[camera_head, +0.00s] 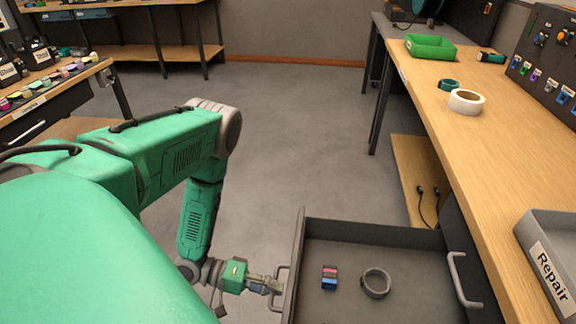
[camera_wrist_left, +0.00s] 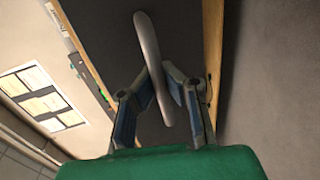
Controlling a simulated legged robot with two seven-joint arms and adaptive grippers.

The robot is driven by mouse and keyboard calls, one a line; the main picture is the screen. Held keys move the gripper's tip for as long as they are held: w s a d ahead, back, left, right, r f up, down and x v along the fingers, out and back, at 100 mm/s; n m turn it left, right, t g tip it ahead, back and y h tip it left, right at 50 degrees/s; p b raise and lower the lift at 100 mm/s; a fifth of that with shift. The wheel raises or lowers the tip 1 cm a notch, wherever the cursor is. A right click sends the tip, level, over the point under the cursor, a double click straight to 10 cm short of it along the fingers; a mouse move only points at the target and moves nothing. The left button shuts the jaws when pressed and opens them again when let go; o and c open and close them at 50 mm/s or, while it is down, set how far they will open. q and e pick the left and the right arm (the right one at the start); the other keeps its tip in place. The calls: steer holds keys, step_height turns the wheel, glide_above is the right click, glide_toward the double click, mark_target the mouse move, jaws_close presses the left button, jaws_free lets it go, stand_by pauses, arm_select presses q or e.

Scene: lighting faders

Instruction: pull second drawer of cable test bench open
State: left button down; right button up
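An open grey drawer (camera_head: 335,231) stands out from the bench on the right in the head view. Its front panel (camera_head: 294,262) faces left and carries a grey bar handle (camera_head: 281,275). My left gripper (camera_head: 277,286) is at this handle. In the left wrist view the handle (camera_wrist_left: 150,50) passes between the blue-padded fingers (camera_wrist_left: 160,82), whose tips close in on it from both sides. My right gripper does not show.
A Repair tray (camera_head: 548,270) and white tape roll (camera_head: 466,102) are on the bench top. The middle floor is clear.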

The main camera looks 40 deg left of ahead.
arm_select(q)
steer(key=shift+a, duration=0.25)
steer(key=c, duration=1.6)
jaws_free()
steer(key=shift+w, duration=0.1)
steer(key=shift+f, duration=0.1)
steer(key=v, duration=1.2)
steer(key=shift+a, duration=0.1)
